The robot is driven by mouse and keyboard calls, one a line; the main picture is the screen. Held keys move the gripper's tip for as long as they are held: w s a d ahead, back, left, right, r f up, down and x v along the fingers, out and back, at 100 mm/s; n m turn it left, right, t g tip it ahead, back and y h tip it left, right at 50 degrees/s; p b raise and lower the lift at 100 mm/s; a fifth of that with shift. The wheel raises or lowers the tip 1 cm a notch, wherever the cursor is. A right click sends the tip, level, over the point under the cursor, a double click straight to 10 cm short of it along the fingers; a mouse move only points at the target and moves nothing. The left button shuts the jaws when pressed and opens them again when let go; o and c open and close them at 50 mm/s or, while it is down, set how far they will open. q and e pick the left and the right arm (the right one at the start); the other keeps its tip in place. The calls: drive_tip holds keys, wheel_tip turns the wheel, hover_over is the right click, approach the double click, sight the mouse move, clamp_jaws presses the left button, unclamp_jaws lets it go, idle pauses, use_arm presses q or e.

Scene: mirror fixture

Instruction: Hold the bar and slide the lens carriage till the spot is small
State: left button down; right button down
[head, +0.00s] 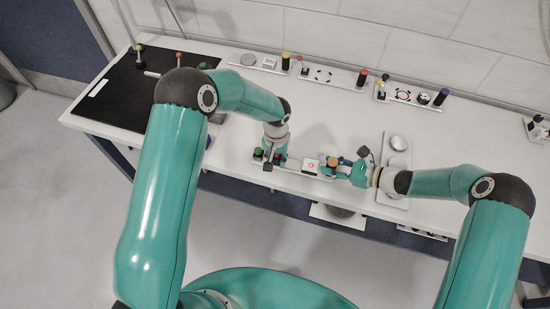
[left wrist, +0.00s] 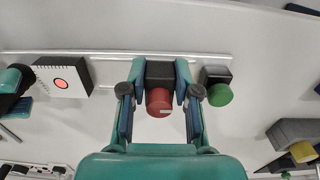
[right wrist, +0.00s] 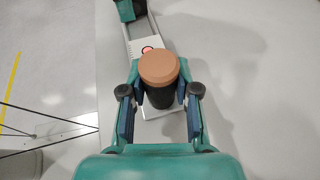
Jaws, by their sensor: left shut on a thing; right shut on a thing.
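A pale bar (head: 292,164) lies along the table's front edge. My left gripper (left wrist: 160,92) is shut on the black block with a red knob (left wrist: 159,101), which I take for the lens carriage. A green-knobbed block (left wrist: 219,92) stands just right of it in the left wrist view. My right gripper (right wrist: 160,97) is shut on a black post with an orange cap (right wrist: 159,67) at the bar's end. No lens glass can be made out.
A black mat (head: 120,95) with several coloured-knob pieces covers the table's left end. Several fixture plates (head: 345,80) stand along the back. A plate with round discs (head: 397,145) lies just beyond my right gripper. The table's middle is mostly clear.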

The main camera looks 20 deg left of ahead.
sight(276, 159)
use_arm(q)
drive_tip(key=c, duration=1.1)
unclamp_jaws()
wheel_tip(276, 159, up, 12)
drive_tip(key=shift+f, duration=0.1)
